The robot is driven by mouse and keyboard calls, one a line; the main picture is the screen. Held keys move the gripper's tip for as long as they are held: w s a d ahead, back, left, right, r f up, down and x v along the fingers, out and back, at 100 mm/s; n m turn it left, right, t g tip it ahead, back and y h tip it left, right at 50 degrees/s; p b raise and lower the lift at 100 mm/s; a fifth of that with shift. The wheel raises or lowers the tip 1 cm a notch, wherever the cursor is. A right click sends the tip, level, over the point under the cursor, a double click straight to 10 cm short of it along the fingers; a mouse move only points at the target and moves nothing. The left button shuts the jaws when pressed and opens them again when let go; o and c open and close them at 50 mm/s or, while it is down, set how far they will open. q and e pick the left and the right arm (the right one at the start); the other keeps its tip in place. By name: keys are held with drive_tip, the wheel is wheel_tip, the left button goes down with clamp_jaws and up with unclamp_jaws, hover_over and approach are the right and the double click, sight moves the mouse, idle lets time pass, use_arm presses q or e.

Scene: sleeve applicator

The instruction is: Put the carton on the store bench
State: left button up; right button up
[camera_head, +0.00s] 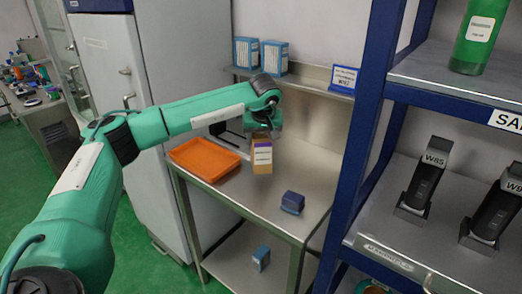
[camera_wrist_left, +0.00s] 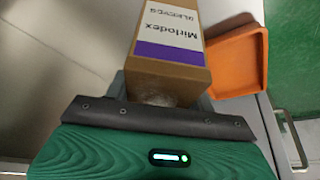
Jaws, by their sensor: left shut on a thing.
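The carton (camera_head: 262,158) is a tan box with a white and purple label. My left gripper (camera_head: 260,132) is shut on its upper end and holds it hanging upright over the steel bench (camera_head: 252,195). Whether its bottom touches the bench top is hard to tell. In the left wrist view the carton (camera_wrist_left: 170,65) stretches out from the gripper (camera_wrist_left: 155,98), with the label reading "Mirlodex sleeves". My right gripper is not in view.
Bare steel lies between. Blue-white boxes (camera_head: 246,52) stand on the back ledge. A blue-framed shelf (camera_head: 358,130) rises close on the right.

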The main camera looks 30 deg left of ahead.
use_arm(q)
wheel_tip(320, 180, down, 4)
drive_tip(key=shift+f+p, duration=0.25)
drive_tip(key=shift+p, duration=0.05)
drive_tip(key=shift+f, duration=0.25)
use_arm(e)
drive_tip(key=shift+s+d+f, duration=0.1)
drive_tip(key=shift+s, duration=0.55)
